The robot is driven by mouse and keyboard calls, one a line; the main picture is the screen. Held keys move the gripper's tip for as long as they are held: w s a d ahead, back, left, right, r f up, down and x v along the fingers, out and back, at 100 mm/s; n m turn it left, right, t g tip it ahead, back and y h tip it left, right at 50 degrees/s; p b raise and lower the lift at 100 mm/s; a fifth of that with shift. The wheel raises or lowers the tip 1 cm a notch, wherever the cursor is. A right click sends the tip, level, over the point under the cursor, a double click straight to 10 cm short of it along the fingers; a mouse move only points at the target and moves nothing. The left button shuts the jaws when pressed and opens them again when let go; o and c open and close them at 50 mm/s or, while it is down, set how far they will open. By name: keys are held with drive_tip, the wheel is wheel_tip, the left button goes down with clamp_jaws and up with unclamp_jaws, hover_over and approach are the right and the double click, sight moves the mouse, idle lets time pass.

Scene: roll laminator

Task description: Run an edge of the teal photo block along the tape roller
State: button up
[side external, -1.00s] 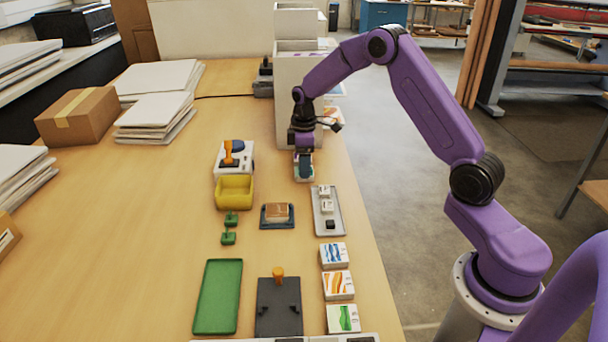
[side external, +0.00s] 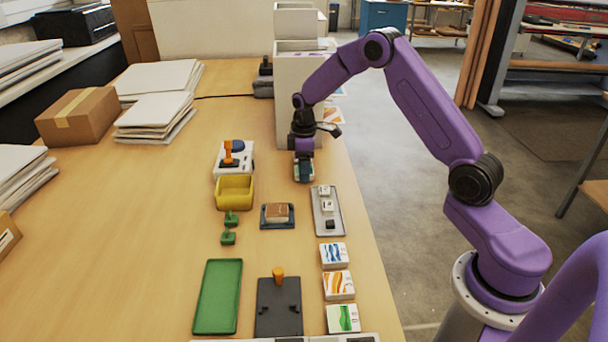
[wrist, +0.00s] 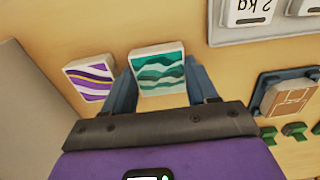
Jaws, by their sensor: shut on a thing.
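The teal photo block (wrist: 160,70), a white square block with teal waves on top, is between the two blue fingers of my gripper (wrist: 163,88) in the wrist view. The fingers are shut on its two sides. In the side view my gripper (side external: 303,172) is low at the table's right side, by the tall white bin, and mostly hides the block. A white device with an orange handle and a blue round part (side external: 233,158) stands to the left; I cannot tell surely whether it is the tape roller.
A purple-striped block (wrist: 90,77) lies just left of the teal one in the wrist view. A yellow bin (side external: 234,193), a brown block on a dark base (side external: 277,213) and a grey weight tray (side external: 327,222) stand nearer the camera. The tall white bin (side external: 295,90) is close behind.

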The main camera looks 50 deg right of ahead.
sight(264, 170)
drive_tip(key=shift+r, duration=2.35)
drive_tip(key=w+a, duration=0.5)
drive_tip(key=w, duration=0.1)
drive_tip(key=shift+w+a+r, duration=0.25)
drive_tip(key=shift+a+r, duration=0.15)
drive_tip(key=shift+w+a+f, duration=0.2)
drive_tip(key=shift+f, duration=0.6)
drive_tip(key=shift+w+a+f, duration=0.25)
drive_tip(key=shift+f, duration=0.6)
drive_tip(key=shift+w+a+f, duration=0.2)
drive_tip(key=shift+f, duration=0.6)
drive_tip(key=shift+w+a+f, duration=0.25)
drive_tip(key=shift+f, duration=0.1)
drive_tip(key=shift+w+d, duration=0.5)
drive_tip(key=shift+w, duration=0.1)
drive_tip(key=shift+w+a, duration=0.2)
drive_tip(key=shift+a, duration=0.05)
drive_tip(key=shift+w+d, duration=0.1)
drive_tip(key=shift+w, duration=0.1)
drive_tip(key=shift+w+d, duration=0.4)
drive_tip(key=shift+d, duration=0.25)
